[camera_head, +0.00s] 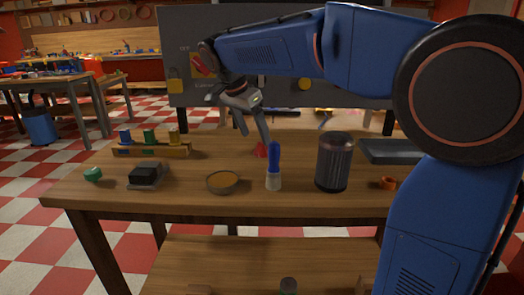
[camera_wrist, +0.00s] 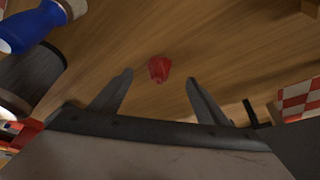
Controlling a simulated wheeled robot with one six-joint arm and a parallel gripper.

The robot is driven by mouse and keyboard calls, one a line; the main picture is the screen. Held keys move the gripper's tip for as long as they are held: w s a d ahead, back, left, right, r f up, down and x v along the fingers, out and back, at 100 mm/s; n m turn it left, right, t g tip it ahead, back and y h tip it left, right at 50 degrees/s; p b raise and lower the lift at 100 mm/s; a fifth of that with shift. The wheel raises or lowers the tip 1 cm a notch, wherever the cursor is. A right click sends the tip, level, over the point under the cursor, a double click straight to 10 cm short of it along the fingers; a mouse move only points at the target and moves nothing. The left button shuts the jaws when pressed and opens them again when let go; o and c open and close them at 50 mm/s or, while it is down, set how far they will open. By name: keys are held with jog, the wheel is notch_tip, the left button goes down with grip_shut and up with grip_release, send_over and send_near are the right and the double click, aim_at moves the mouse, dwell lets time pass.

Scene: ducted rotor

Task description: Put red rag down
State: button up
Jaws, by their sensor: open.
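The red rag (camera_head: 260,150) is a small crumpled piece lying on the wooden table (camera_head: 150,205), behind the blue-handled brush. In the wrist view the red rag (camera_wrist: 159,69) lies on the wood, a little beyond the gap between my fingertips. My gripper (camera_head: 255,136) is above the table just to the left of the rag, pointing down. In the wrist view my gripper (camera_wrist: 158,78) has its two fingers spread wide apart with nothing between them. The rag looks apart from both fingers.
A blue-handled brush (camera_head: 274,165) and a dark ribbed canister (camera_head: 333,162) stand in front of the rag. A shallow bowl (camera_head: 222,182), a black-and-grey block (camera_head: 147,175) and a rack of coloured pieces (camera_head: 150,148) are to the left. A grey tray (camera_head: 388,151) is at right.

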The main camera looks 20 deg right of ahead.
aim_at(260, 143)
jog(key=shift+x, duration=2.9)
jog(key=shift+r, duration=0.1)
jog(key=c, duration=1.2)
notch_tip(260, 143, up, 10)
jog(key=shift+s+d+f, duration=0.1)
jog(key=shift+s+f, duration=0.05)
jog(key=shift+f, duration=0.05)
jog(key=shift+s+d+r, duration=0.1)
jog(key=shift+r, duration=0.05)
jog(key=shift+f, duration=4.85)
